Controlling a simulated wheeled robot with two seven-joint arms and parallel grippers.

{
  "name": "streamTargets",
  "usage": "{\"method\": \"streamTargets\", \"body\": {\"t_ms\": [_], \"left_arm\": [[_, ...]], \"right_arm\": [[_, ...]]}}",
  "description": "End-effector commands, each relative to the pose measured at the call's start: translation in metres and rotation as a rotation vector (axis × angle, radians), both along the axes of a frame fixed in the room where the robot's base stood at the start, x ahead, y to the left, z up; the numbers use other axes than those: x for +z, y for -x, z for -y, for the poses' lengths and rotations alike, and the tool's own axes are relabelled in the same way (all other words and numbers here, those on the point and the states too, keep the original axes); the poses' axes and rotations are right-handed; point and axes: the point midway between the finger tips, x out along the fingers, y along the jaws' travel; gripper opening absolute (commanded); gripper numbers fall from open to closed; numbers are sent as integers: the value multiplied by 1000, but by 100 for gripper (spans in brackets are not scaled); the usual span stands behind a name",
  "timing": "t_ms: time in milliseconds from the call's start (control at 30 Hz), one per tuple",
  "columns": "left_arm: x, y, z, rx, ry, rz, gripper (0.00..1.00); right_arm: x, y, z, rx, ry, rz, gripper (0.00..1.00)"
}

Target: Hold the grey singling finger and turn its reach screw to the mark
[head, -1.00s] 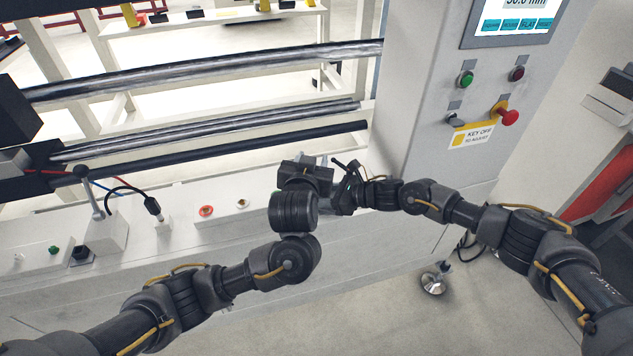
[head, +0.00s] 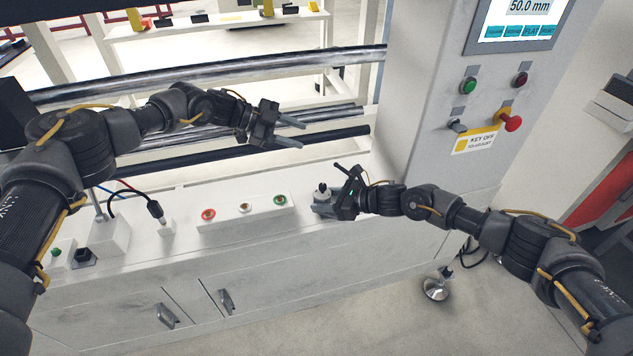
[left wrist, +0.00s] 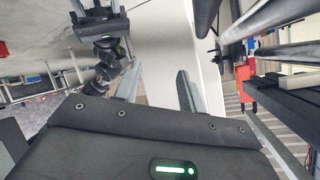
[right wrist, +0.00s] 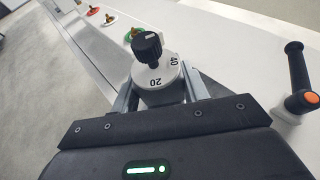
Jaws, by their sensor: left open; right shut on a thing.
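The singling finger (head: 322,204) shows only in part on the white ledge in the head view, a small grey piece with a dark top. My right gripper (head: 338,202) is shut on it. In the right wrist view the fingers (right wrist: 160,95) clasp its grey body from both sides. Above them stand a white dial (right wrist: 158,75) with the figures 20 and 40 and a black ribbed knob (right wrist: 147,46) with a pale line on top. My left gripper (head: 292,133) is open and empty, in the air behind and left of the finger, in front of the rollers.
A button box (head: 243,209) sits on the ledge left of the finger. The control cabinet (head: 415,100) rises at right; its screen (head: 530,25) reads 50.0 mm. Steel rollers (head: 215,75) run behind. A black handle (right wrist: 296,68) stands at right in the right wrist view.

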Motion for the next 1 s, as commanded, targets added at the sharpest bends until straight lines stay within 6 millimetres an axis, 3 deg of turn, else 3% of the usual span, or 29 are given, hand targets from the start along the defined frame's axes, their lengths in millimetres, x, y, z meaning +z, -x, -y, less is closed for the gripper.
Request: {"method": "streamTargets", "body": {"t_ms": [100, 233, 567, 733, 1000], "left_arm": [[-6, 26, -9, -42, 16, -236, 41], [-3, 48, -10, -83, 39, -398, 41], [-4, 54, -9, -87, 52, -469, 41], [-25, 54, -8, -88, 52, -469, 41], [-85, 55, -6, -88, 51, -467, 41]], "right_arm": [[-4, 2, 0, 2, 5, -6, 23], [-4, 2, 0, 1, 5, -6, 23], [-4, 2, 1, 1, 5, -6, 23], [-4, 2, 1, 1, 5, -6, 23], [-4, 2, 1, 1, 5, -6, 23]]}}
